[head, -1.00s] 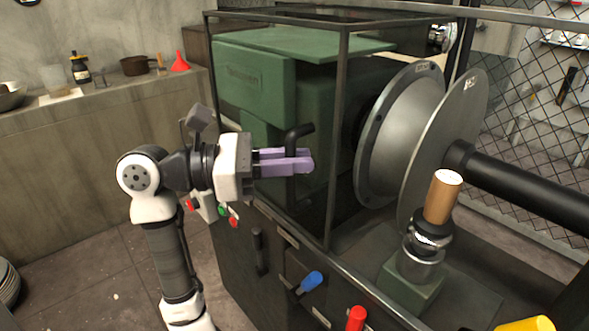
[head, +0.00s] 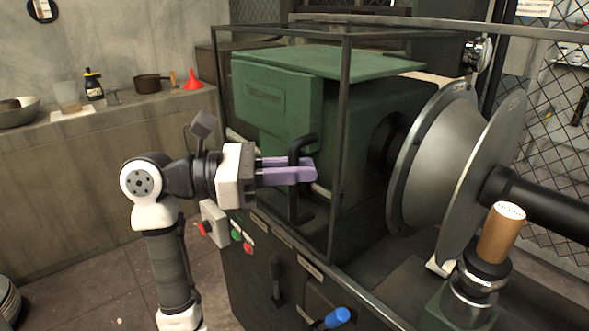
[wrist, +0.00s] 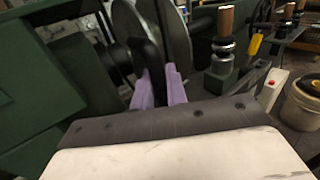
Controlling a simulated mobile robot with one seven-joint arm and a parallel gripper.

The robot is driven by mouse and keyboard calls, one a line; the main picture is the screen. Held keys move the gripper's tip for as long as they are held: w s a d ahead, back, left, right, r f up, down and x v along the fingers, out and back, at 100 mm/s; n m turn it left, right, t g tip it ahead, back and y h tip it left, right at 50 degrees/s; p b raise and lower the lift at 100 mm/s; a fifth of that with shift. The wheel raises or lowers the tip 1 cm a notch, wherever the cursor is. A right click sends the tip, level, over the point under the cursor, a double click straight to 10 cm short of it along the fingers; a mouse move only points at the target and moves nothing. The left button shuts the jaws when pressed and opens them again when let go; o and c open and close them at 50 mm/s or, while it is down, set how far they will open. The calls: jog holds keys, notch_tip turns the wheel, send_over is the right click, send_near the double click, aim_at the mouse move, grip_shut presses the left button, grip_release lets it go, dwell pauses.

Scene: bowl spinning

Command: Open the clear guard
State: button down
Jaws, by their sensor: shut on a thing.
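The clear guard (head: 343,120) is a dark-framed, see-through box around the green machine housing (head: 275,95). Its upright black bar handle (head: 296,205) stands on the near side. My gripper (head: 312,171), with two lilac fingers, is shut on this handle at its upper part. In the wrist view, the fingers (wrist: 158,88) lie on either side of the black handle (wrist: 151,60). The handle's lower end shows below the fingers in the head view.
Large grey metal discs (head: 430,165) and a wooden-topped handle (head: 502,232) stand to the right. Push buttons (head: 236,235) and a blue-knobbed lever (head: 337,317) are on the machine front. A counter (head: 100,135) with a red funnel (head: 192,79) is behind at left.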

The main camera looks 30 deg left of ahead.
jog(key=c, duration=1.8)
grip_release()
jog(key=shift+s, duration=0.1)
jog(key=b+v, duration=0.1)
jog(key=v, duration=1.2)
jog(key=shift+s+a, duration=0.25)
jog(key=shift+a, duration=0.05)
jog(key=shift+d+r, duration=0.1)
